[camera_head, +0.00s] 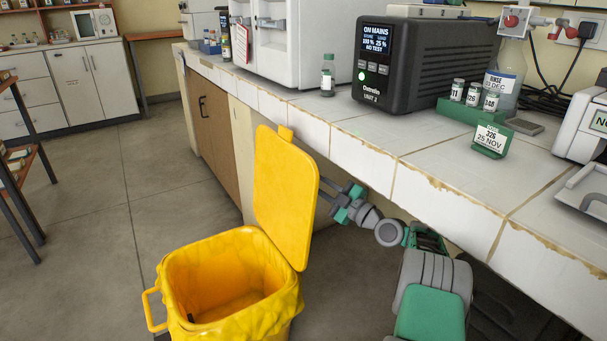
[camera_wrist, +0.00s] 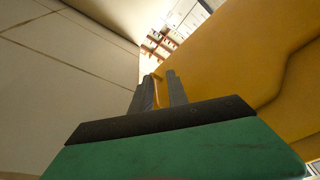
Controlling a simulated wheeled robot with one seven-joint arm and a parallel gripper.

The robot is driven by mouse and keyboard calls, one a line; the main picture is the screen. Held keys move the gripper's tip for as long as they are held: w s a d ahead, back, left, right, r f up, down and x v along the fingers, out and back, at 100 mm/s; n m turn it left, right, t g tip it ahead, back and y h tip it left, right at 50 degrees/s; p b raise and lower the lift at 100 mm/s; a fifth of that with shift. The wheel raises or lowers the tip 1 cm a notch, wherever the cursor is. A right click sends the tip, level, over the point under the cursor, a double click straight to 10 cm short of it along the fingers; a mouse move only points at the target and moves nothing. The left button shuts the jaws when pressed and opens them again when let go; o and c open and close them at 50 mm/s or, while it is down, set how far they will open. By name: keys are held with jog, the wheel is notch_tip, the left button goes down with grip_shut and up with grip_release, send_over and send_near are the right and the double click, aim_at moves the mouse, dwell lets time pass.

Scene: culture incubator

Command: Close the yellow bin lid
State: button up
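The yellow bin (camera_head: 240,320) stands on the floor beside the bench, with its mouth open and a dark patch at the bottom inside. Its yellow lid (camera_head: 286,195) is up, standing nearly upright at the bin's right side, with a small tab on its top edge. My gripper (camera_head: 322,188) is behind the lid's right edge, between lid and bench; its tips may be partly hidden. Its two fingers are apart. In the wrist view the lid (camera_wrist: 225,60) fills the right side close to the fingers (camera_wrist: 160,78). Whether they touch it I cannot tell.
The white tiled bench (camera_head: 430,175) overhangs close on the right of my arm. A dark control unit (camera_head: 400,75) and a green vial rack (camera_head: 475,112) stand on it. Open floor (camera_head: 90,230) lies left of the bin. A shelf stand (camera_head: 15,170) is at far left.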

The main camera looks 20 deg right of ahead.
jog(key=shift+n+t+y, duration=0.4)
jog(key=shift+n+y, duration=0.1)
jog(key=shift+y, duration=0.3)
jog(key=w+a+r, duration=0.2)
jog(key=w+r, duration=0.1)
jog(key=w+a+r, duration=0.1)
jog(key=w, duration=0.1)
jog(key=shift+a+r, duration=0.25)
jog(key=shift+r, duration=0.15)
jog(key=shift+s, duration=0.1)
jog(key=shift+c, duration=0.2)
grip_shut()
